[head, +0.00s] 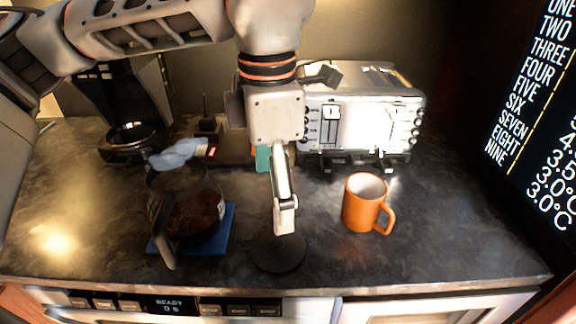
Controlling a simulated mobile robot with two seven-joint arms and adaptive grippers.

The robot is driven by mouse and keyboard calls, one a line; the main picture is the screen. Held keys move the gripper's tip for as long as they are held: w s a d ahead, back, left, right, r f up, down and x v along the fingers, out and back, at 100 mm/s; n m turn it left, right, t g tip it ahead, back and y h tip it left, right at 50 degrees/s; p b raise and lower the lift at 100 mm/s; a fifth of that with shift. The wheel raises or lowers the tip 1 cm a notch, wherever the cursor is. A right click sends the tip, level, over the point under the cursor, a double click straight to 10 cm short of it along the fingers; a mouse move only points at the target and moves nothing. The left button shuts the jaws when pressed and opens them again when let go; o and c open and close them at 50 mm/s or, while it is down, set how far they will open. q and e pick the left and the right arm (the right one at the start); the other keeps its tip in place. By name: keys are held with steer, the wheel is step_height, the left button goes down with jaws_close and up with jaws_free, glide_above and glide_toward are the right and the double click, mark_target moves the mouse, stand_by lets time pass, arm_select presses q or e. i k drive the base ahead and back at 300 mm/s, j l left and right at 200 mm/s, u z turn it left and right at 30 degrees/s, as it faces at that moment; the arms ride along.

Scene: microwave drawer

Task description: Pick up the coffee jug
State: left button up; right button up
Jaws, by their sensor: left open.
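The coffee jug (197,215) stands on the left half of the counter, on a blue mat (222,238). It is dark glass with brown contents, a grey-blue lid (178,154) and a dark handle (166,235) toward the front left. My left gripper (284,205) points down to the right of the jug, apart from it in the picture. I see it nearly edge-on; it is open, with nothing visible between its fingers. My right gripper is not in view.
An orange mug (364,204) stands right of my left gripper. A silver appliance (362,115) is behind it. A dark coffee machine (130,130) stands at the back left. A dark round disc (278,254) lies below the gripper. The counter's front right is clear.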

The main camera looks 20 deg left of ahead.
mark_target(182, 212)
steer(key=k, duration=1)
